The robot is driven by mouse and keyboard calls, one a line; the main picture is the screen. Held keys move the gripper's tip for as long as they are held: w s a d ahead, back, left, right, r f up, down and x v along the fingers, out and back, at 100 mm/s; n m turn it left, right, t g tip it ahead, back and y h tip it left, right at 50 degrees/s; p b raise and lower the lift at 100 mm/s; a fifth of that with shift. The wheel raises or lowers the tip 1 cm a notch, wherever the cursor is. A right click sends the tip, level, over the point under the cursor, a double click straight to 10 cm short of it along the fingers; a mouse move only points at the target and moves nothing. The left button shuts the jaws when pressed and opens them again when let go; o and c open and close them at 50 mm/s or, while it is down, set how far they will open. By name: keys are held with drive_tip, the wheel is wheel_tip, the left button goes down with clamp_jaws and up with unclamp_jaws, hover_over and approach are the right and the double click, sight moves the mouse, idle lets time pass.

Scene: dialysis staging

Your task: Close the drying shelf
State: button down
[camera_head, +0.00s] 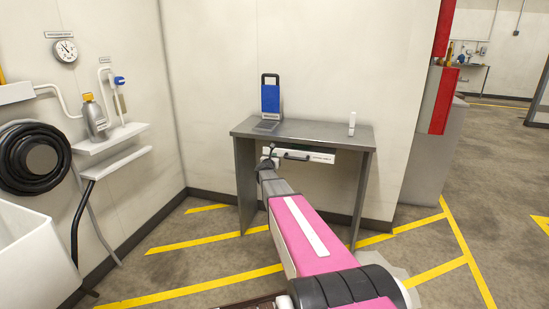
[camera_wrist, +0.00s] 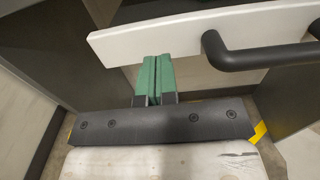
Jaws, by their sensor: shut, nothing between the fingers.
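The drying shelf (camera_head: 318,157) is a white-fronted drawer with a black bar handle (camera_head: 297,156), under the top of a grey table (camera_head: 325,131). In the wrist view its white front (camera_wrist: 145,42) runs across the top, with the handle (camera_wrist: 260,55) to the right. A dark space shows behind the front's upper edge; how far the shelf stands out is hard to tell. My gripper (camera_wrist: 154,62) is shut and empty, its green fingers together at the front's lower edge, left of the handle. I cannot tell whether they touch it. In the head view my gripper (camera_head: 268,154) is small at the shelf's left end.
A blue-and-grey device (camera_head: 270,97) and a white bottle (camera_head: 352,124) stand on the table. Table side panels flank the shelf. A wall ledge (camera_head: 110,138) with a grey bottle and a white basin (camera_head: 30,255) are at the left. Yellow-striped floor is open at the right.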

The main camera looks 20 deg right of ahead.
drive_tip(key=s+a+f+n+g+y, duration=0.1)
drive_tip(key=s+a+f+n+y, duration=0.1)
drive_tip(key=s+a+n+y, duration=0.4)
drive_tip(key=s+a+f+n+g+y, duration=0.1)
drive_tip(key=s+a+f+n+y, duration=0.15)
drive_tip(key=s+a+n, duration=0.7)
drive_tip(key=s+a+f+n+g+y, duration=0.2)
drive_tip(key=s+a+n+y, duration=0.25)
drive_tip(key=n, duration=0.55)
drive_tip(key=s+f+n+g+h, duration=0.1)
drive_tip(key=s+f+n+g, duration=0.1)
drive_tip(key=s+n, duration=0.3)
drive_tip(key=s+f+n+g+h, duration=0.1)
drive_tip(key=s+n+g, duration=0.4)
drive_tip(key=s, duration=0.7)
drive_tip(key=s+f+n+g+h, duration=0.1)
drive_tip(key=s+f+n+g, duration=0.2)
drive_tip(key=s+n, duration=0.4)
drive_tip(key=shift+s+f+g, duration=0.15)
drive_tip(key=shift+s+g, duration=0.25)
drive_tip(key=shift+s, duration=0.35)
drive_tip(key=shift+a, duration=0.1)
